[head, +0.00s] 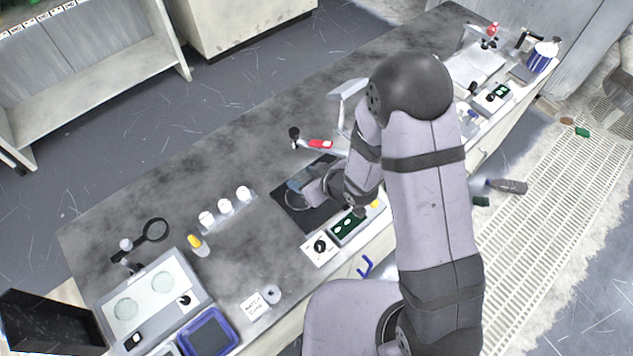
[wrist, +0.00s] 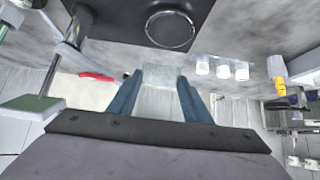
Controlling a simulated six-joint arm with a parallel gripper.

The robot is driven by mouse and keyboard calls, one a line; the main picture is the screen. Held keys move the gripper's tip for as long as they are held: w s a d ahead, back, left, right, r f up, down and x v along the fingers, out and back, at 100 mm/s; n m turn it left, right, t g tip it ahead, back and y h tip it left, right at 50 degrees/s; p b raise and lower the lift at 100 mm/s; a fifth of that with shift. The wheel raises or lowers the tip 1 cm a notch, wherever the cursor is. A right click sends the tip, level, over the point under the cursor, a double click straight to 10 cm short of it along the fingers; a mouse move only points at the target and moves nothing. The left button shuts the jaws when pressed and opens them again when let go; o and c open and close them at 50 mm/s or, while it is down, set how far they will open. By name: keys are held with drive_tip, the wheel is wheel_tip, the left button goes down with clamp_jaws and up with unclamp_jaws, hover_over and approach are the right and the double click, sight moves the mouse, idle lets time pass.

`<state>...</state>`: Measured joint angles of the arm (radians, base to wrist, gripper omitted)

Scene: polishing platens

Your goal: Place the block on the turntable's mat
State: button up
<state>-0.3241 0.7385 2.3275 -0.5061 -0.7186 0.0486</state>
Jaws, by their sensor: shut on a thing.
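My gripper (wrist: 160,88) is shut on a pale, greyish, see-through block (wrist: 160,76), which sits between its two blue fingers in the wrist view. The turntable (wrist: 204,10) shows there as a dark square with a round, ringed mat (wrist: 170,30) at the top edge, beyond the fingertips and apart from the block in the picture. In the head view my gripper (head: 299,186) is over the dark turntable square (head: 318,217), with the ringed mat (head: 293,203) partly showing beneath. The block cannot be made out there. The height of the block above the bench cannot be told.
Several white-capped bottles (head: 226,206) and a yellow-capped bottle (head: 198,245) stand left of the turntable. A control box with a knob (head: 320,246) and a green panel (head: 347,227) sit at its near side. A red-handled tool (head: 320,143) lies behind it.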

drive_tip(key=shift+f+b, duration=2.95)
drive_tip(key=shift+f, duration=0.4)
drive_tip(key=shift+f+b, duration=0.5)
drive_tip(key=shift+f, duration=0.1)
drive_tip(key=o, duration=1.3)
drive_tip(key=shift+r, duration=0.1)
drive_tip(key=shift+b+v, duration=0.3)
drive_tip(key=shift+v, duration=3.3)
